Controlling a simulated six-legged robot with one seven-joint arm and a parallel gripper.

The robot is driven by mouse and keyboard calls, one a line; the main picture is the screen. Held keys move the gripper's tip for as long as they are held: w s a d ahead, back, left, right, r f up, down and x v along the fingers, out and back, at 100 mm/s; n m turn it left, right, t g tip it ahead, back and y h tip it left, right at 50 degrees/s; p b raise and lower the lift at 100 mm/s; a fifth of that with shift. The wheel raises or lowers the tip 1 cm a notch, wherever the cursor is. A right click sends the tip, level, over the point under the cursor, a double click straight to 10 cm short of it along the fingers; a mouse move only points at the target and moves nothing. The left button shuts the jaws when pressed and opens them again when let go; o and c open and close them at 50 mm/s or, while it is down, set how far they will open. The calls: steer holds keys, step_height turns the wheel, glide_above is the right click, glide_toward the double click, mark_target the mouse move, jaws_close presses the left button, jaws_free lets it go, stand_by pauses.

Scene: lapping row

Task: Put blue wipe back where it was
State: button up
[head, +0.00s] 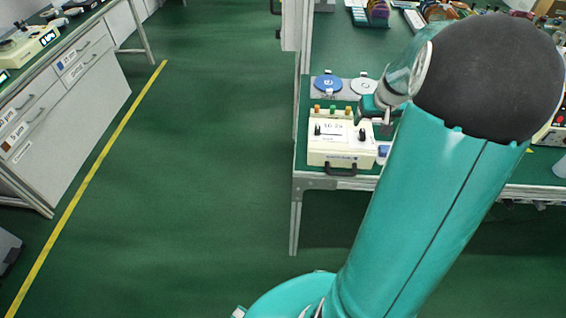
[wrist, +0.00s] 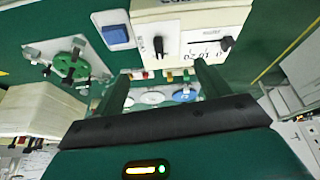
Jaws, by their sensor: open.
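A small blue folded piece, which looks like the blue wipe (wrist: 117,35), lies on a white pad or holder beside a cream instrument box in the wrist view. In the head view the blue wipe (head: 383,150) shows at the box's right side, partly hidden by my arm. My gripper (wrist: 160,72) is open, with nothing visible between its two green fingers. It is apart from the wipe, which lies beyond the fingertips to the upper left in the wrist view. In the head view my gripper (head: 376,108) hangs over the bench, behind the box.
The cream instrument box (head: 341,142) with knobs and a dark handle stands at the bench's front left corner. A blue disc (head: 328,83) and a white disc (head: 363,86) lie behind it. A green fixture (wrist: 72,64) shows in the wrist view. The floor aisle at left is clear.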

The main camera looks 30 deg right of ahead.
steer(key=s+a+r+n, duration=0.1)
steer(key=a+r, duration=0.4)
steer(key=a, duration=0.5)
steer(key=a+r+n, duration=0.1)
steer(key=a+r, duration=0.4)
steer(key=a, duration=0.5)
steer(key=s+a+r+n+t+y, duration=0.1)
steer(key=s+a+r+n+y, duration=0.1)
steer(key=s+a, duration=1)
steer(key=a, duration=0.4)
steer(key=shift+s+r+n+t, duration=0.2)
steer(key=shift+r+n+t, duration=0.1)
steer(key=shift+r+n, duration=0.1)
steer(key=shift+d, duration=0.15)
